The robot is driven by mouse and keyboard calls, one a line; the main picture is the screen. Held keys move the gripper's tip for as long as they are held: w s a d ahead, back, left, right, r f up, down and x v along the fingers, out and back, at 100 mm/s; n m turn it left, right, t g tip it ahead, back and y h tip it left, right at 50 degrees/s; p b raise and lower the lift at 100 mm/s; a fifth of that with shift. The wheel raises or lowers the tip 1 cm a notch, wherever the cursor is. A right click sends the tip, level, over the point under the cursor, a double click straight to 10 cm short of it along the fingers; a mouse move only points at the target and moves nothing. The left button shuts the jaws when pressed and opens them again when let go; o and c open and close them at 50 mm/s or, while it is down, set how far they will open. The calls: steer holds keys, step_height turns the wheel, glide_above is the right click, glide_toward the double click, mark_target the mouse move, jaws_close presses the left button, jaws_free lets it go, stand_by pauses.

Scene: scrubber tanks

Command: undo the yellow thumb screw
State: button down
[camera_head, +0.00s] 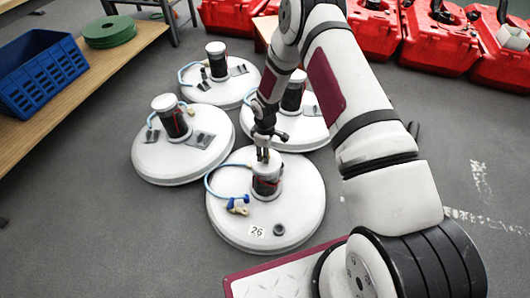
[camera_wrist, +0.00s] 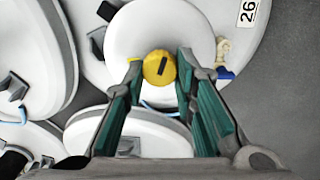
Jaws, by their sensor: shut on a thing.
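The yellow thumb screw (camera_wrist: 153,75) shows in the wrist view as a round knob with a dark bar across it. It sits on the middle of a white round cap (camera_wrist: 125,38), on top of the tank marked 26 (camera_head: 232,222). My gripper (camera_wrist: 160,72) comes from above, with its green-lined fingers one on each side of the screw, and it is shut on it. In the head view my gripper (camera_head: 263,155) points straight down at the top of this tank's upright cylinder (camera_head: 266,183). There the fingers hide the screw.
Three similar white tanks stand close behind, at the left (camera_head: 180,158), back (camera_head: 222,92) and right (camera_head: 312,130). A blue hose (camera_head: 210,182) curves beside tank 26's cylinder. Red cases (camera_head: 440,40) line the back right. A bench with a blue crate (camera_head: 40,75) is at left.

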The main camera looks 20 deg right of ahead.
steer(key=shift+s+f+n, duration=0.1)
steer(key=shift+s+n, duration=0.05)
steer(key=shift+n, duration=1.35)
steer(key=c, duration=1.3)
jaws_free()
step_height(320, 180, up, 12)
